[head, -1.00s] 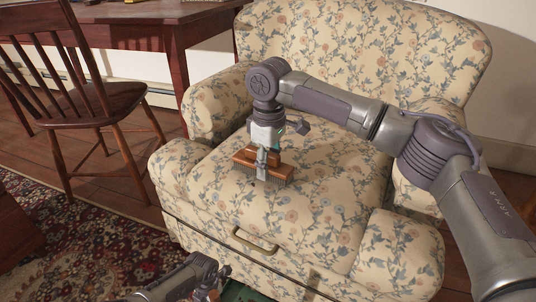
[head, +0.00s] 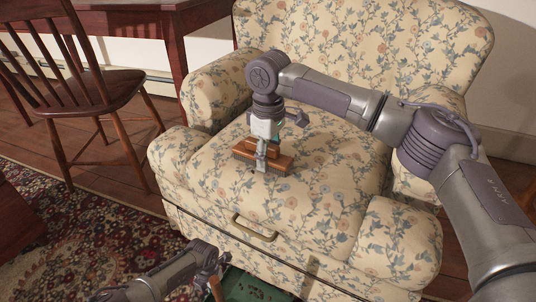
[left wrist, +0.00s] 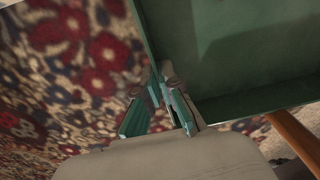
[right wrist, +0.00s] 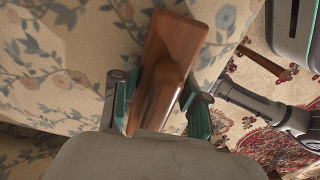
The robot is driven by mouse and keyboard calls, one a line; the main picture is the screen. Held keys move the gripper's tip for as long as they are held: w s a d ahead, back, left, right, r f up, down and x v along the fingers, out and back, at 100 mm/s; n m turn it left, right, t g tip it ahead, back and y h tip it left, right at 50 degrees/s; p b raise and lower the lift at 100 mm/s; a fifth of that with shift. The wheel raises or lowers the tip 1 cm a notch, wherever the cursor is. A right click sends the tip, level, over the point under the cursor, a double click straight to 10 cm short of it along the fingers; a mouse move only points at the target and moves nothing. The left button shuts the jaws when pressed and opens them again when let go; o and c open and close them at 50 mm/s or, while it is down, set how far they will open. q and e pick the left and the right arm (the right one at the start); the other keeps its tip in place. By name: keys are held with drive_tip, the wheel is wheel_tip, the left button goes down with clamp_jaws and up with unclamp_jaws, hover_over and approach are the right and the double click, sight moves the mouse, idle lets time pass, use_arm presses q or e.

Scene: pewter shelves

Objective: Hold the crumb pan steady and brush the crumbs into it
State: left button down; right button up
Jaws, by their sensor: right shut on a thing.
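The wooden brush (head: 280,161) has its dark bristles down on the floral seat cushion (head: 310,195), towards the front left of the seat. My right gripper (head: 262,165) is shut on the brush from above; the right wrist view shows its fingers either side of the wooden grip (right wrist: 160,88). The green crumb pan (head: 243,284) is low in front of the armchair, partly cut off by the frame, with dark specks inside. My left gripper (left wrist: 162,92) is closed on the pan's wall, beside its corner. No crumbs can be made out on the cushion.
The armchair's front has a drawer-like panel with a metal handle (head: 255,228). A wooden chair (head: 85,100) and a desk (head: 140,25) stand at the back left. A patterned rug (head: 90,230) covers the floor at the left. The right half of the seat is clear.

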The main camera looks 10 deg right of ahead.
sight(260, 176)
drive_tip(key=shift+f, duration=0.2)
drive_tip(key=shift+s+a+r, duration=0.1)
drive_tip(key=shift+s+a, duration=1.1)
drive_tip(key=shift+s, duration=0.15)
drive_tip(key=shift+s+a+f, duration=0.1)
drive_tip(key=shift+s+a, duration=1.1)
drive_tip(key=shift+s, duration=0.2)
drive_tip(key=shift+s+a+f, duration=0.1)
drive_tip(key=shift+s+a, duration=1.1)
drive_tip(key=shift+s, duration=0.15)
drive_tip(key=shift+r, duration=0.1)
wheel_tip(260, 176, up, 8)
